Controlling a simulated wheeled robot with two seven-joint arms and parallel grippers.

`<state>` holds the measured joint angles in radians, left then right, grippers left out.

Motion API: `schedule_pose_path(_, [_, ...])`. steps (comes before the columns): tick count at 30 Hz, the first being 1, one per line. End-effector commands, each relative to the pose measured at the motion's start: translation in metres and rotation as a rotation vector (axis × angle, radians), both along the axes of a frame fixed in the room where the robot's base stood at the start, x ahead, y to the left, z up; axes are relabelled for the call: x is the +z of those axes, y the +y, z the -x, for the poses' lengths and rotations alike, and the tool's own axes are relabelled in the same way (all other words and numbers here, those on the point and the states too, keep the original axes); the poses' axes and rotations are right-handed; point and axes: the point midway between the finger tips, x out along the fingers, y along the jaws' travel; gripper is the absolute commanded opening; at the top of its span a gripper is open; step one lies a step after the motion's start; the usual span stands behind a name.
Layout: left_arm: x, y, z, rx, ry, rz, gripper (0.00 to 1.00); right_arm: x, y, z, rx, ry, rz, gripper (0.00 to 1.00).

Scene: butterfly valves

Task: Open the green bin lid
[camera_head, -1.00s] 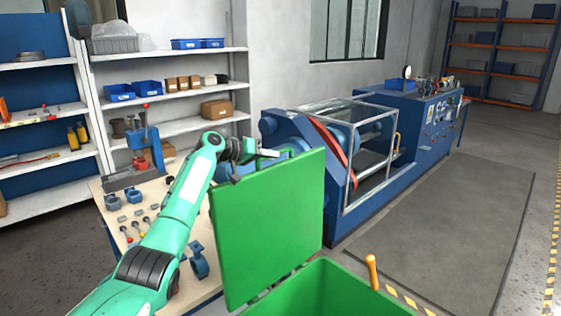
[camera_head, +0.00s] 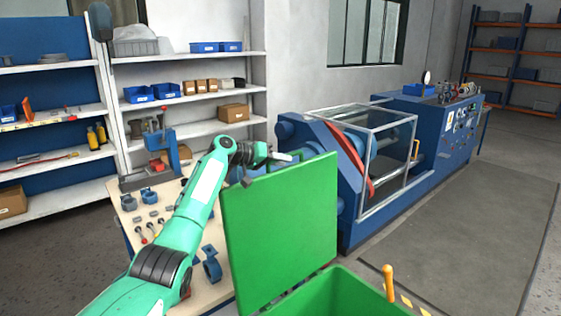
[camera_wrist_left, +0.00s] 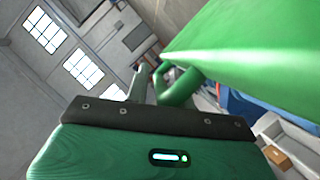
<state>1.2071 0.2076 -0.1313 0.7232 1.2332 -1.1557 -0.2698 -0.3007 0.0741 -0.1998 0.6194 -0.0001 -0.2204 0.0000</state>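The green bin lid (camera_head: 282,232) stands about upright in the head view, with its lower edge at the back of the green bin (camera_head: 345,290). The bin's open top shows at the bottom edge of the picture. My left gripper (camera_head: 268,165) is at the lid's upper left edge. In the left wrist view, a green bar handle (camera_wrist_left: 178,90) on the lid (camera_wrist_left: 260,50) is right in front of the gripper, beside one grey finger (camera_wrist_left: 137,84). The other finger is not clear there, so I cannot tell whether the gripper holds the handle. My right gripper is not in view.
A workbench (camera_head: 215,235) with small parts is left of the lid, below my left arm. A blue machine (camera_head: 355,165) with a clear guard stands behind the lid. White shelves (camera_head: 190,125) line the back wall. The grey floor mat (camera_head: 470,225) at right is clear.

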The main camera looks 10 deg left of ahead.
Motion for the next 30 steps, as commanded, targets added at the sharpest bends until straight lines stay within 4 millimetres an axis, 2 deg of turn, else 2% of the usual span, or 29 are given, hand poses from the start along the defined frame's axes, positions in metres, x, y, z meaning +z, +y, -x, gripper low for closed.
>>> schedule_pose_path(8, [0.006,0.024,0.018,0.002,-0.004,-0.002,0.23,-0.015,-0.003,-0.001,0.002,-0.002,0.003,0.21])
schedule_pose_path(15, [0.021,0.066,0.052,0.003,-0.003,-0.002,0.23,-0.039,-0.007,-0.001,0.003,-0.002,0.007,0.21])
schedule_pose_path(21, [0.034,0.092,0.072,0.001,-0.001,-0.001,0.23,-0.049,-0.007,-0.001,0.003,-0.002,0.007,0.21])
schedule_pose_path(30, [0.041,0.103,0.082,0.0,0.001,0.0,0.23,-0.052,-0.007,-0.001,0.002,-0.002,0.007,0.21])
